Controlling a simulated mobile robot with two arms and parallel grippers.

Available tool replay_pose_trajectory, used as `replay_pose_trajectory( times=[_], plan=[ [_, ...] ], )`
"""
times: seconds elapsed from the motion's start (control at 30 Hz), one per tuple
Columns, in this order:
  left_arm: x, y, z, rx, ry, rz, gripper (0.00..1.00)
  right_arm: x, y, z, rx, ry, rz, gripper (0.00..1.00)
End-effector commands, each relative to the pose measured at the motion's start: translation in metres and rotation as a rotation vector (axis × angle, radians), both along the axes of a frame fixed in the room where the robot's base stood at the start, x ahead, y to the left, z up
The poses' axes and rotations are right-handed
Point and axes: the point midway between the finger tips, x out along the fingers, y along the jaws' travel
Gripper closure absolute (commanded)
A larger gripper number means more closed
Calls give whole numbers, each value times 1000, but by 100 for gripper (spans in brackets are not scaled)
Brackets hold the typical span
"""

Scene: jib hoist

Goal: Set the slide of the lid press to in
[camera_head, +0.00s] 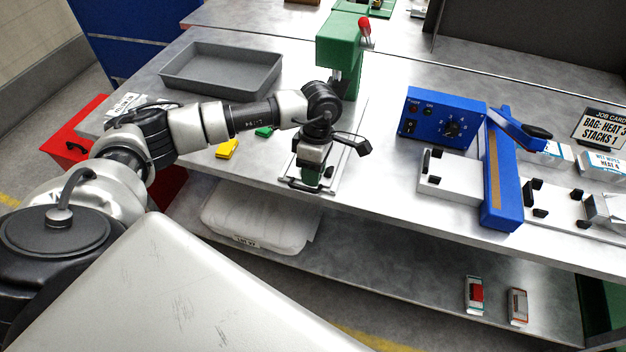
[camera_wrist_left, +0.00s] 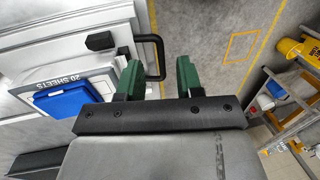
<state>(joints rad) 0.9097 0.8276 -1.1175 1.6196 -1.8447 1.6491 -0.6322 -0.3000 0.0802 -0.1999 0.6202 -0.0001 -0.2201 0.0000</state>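The lid press (camera_head: 336,45) is a green upright body with a red-knobbed lever, at the back middle of the head view. Its pale slide plate (camera_head: 343,172) lies in front, toward the bench's front edge. In the wrist view the slide (camera_wrist_left: 30,58) has a black bar handle (camera_wrist_left: 160,45) on its edge. My left gripper (camera_head: 311,178) is over the front of the slide, pointing down. In the wrist view its green fingers (camera_wrist_left: 157,72) are apart, with the handle bar showing between them; contact is not visible. My right gripper is not in view.
A grey tray (camera_head: 222,72) stands at back left, with a yellow piece (camera_head: 227,149) nearby. A blue control box (camera_head: 443,118) and a blue-armed device (camera_head: 500,180) stand to the right.

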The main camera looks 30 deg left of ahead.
Motion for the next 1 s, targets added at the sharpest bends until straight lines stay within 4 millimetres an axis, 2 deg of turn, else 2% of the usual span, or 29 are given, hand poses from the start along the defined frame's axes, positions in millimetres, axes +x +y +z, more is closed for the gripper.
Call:
replay_pose_trajectory(
  times=[0.1, 0.3, 0.6, 0.63, 0.87, 1.0],
  plan=[
    [-5, -1, -18, -1, 3, 1, 64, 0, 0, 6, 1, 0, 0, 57],
    [-8, -2, -37, -1, 2, 0, 64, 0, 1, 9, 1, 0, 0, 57],
    [-8, -2, -40, -1, 0, 0, 64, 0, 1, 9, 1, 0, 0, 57],
    [-8, -2, -40, -2, 0, 0, 66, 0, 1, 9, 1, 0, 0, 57],
    [-8, -2, -40, -2, 0, 0, 100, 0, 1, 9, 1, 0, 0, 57],
    [-8, -2, -40, -2, 0, 0, 100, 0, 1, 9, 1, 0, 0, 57]
  ],
)
